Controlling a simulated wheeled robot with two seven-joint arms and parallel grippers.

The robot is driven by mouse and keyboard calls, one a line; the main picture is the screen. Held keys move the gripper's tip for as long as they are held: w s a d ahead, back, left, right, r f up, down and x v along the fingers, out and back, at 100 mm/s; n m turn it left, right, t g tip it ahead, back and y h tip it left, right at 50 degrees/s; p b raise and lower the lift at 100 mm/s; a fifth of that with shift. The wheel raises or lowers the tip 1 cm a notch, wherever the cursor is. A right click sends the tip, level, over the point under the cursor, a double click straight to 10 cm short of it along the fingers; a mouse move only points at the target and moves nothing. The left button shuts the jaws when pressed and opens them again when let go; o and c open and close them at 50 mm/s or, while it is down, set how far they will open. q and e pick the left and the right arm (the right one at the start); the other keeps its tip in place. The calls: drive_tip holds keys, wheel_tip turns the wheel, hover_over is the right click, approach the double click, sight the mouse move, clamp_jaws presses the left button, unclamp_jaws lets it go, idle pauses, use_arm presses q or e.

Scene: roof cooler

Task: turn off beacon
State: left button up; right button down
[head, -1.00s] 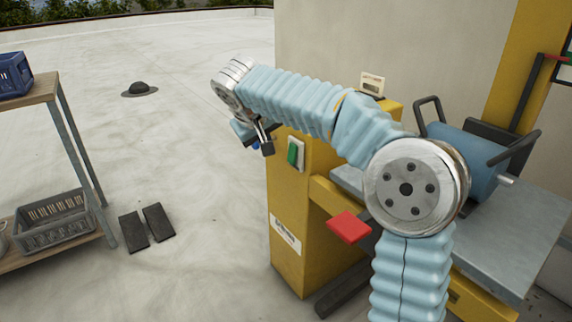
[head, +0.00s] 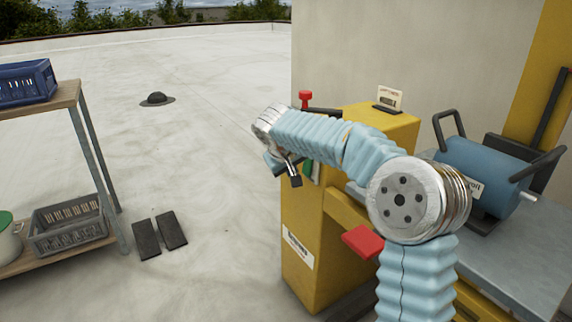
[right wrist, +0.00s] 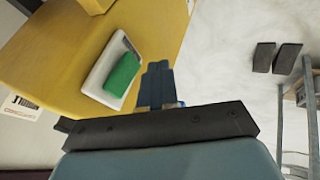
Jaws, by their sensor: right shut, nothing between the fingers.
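A green rocker switch (head: 308,171) in a pale frame sits on the side of a yellow cabinet (head: 310,225); my right arm partly covers it in the head view. It shows clearly in the right wrist view (right wrist: 122,75), with the white frame (right wrist: 104,68) around it. My right gripper (head: 295,180) is beside the switch. In the right wrist view, its fingers (right wrist: 158,70) are together and empty, to the right of the green rocker, with a gap visible in the picture. I cannot make out a beacon lamp for certain. My left gripper is out of view.
A red knob (head: 305,96) and a small card (head: 389,99) are at the cabinet top. A red pad (head: 363,242) sticks out below my arm. A blue drum (head: 483,175) rests on the bench to the right.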

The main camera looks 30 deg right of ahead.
sight(306, 168)
drive_tip(key=shift+d, duration=1.6)
drive_tip(key=shift+f, duration=0.15)
drive_tip(key=shift+w+d+f+h+b, duration=0.1)
drive_tip(key=shift+d+f+h+b, duration=0.1)
drive_tip(key=shift+h+b, duration=0.5)
drive_tip(key=shift+r, duration=0.2)
drive_tip(key=shift+r, duration=0.1)
drive_tip(key=shift+r+p, duration=0.7)
drive_tip(key=shift+p, duration=0.05)
drive_tip(key=shift+d, duration=0.1)
